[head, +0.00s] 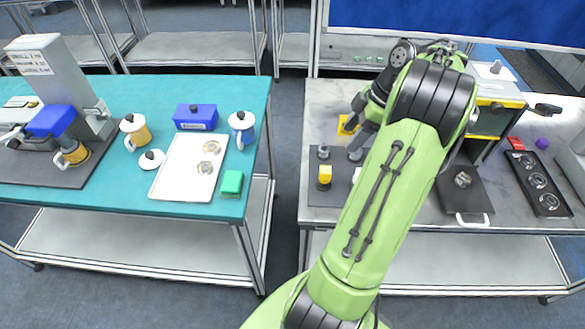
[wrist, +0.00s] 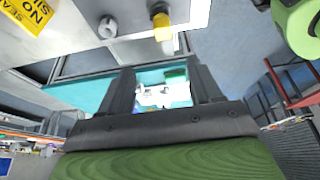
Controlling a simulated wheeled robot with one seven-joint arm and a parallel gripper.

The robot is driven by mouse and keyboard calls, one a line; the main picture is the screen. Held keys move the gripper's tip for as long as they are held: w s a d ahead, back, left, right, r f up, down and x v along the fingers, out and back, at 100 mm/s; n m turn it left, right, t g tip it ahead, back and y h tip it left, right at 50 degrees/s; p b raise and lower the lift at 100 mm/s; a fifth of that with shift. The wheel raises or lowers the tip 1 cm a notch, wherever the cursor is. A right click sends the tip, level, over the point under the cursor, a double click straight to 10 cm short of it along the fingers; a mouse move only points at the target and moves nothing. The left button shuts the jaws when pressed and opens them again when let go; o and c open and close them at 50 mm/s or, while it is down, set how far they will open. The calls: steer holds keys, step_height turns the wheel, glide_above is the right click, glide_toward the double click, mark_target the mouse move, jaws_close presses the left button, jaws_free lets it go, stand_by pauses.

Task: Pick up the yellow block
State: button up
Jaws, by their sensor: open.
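A small yellow block (head: 325,176) sits on a dark mat near the left side of the grey table. What is probably the same block shows at the top of the wrist view (wrist: 162,32), with a dark part against it. My gripper (head: 357,118) is beyond the block over the grey table, partly behind my green arm. In the wrist view its two fingers (wrist: 165,92) are apart with nothing held between them. The block lies outside the fingers.
A grey cylinder (wrist: 107,27) is near the block. A flat yellow piece (head: 347,125) lies beside my gripper. A teal table (head: 100,195) on the left holds a white tray (head: 178,172), a green block (head: 231,183) and a blue box (head: 195,117). A gap separates the tables.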

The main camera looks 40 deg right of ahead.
steer(key=b, duration=0.4)
glide_toward(325, 169)
steer(key=x, duration=0.4)
steer(key=shift+d+f, duration=0.1)
steer(key=shift+f, duration=0.3)
steer(key=b+x, duration=0.1)
steer(key=x, duration=0.4)
steer(key=shift+s, duration=0.1)
steer(key=shift+f, duration=0.25)
steer(key=c, duration=1)
step_height(325, 169, up, 9)
steer(key=shift+r+p, duration=0.1)
steer(key=shift+p, duration=1.1)
steer(key=shift+c, duration=0.2)
step_height(325, 169, down, 4)
steer(key=shift+r+b, duration=0.2)
steer(key=shift+b, duration=0.8)
step_height(325, 169, down, 4)
steer(key=b, duration=0.3)
steer(key=shift+f+b, duration=0.15)
steer(key=shift+b, duration=0.25)
